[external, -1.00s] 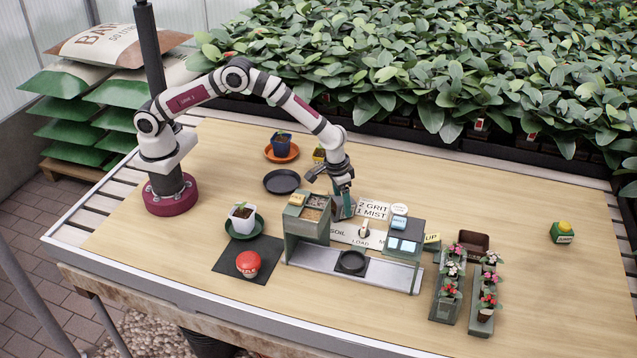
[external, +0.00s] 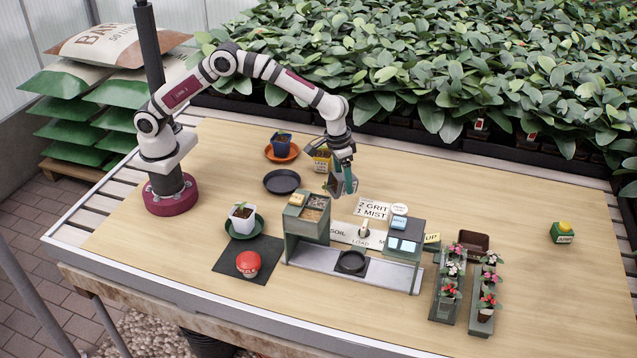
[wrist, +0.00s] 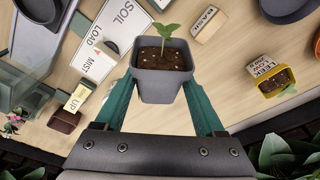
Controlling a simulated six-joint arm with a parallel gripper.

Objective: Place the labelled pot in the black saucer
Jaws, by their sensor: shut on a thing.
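My gripper (wrist: 160,88) is shut on a grey square pot (wrist: 160,85) with dark soil and a green seedling. It holds the pot above the table, behind the soil station; in the external view the gripper (external: 342,182) partly hides the pot. I cannot make out a label on the held pot. An empty black saucer (external: 282,181) lies on the table to the left of my gripper. A dark round rim (wrist: 286,8), probably this saucer, shows at the top right of the wrist view.
A yellow pot (wrist: 277,83) stands by a small sign. A blue pot (external: 281,141) sits in an orange saucer, and a white pot (external: 242,214) in a green saucer. The soil station (external: 307,222) stands in front with a black dish (external: 351,262). Flower trays (external: 447,288) are at right.

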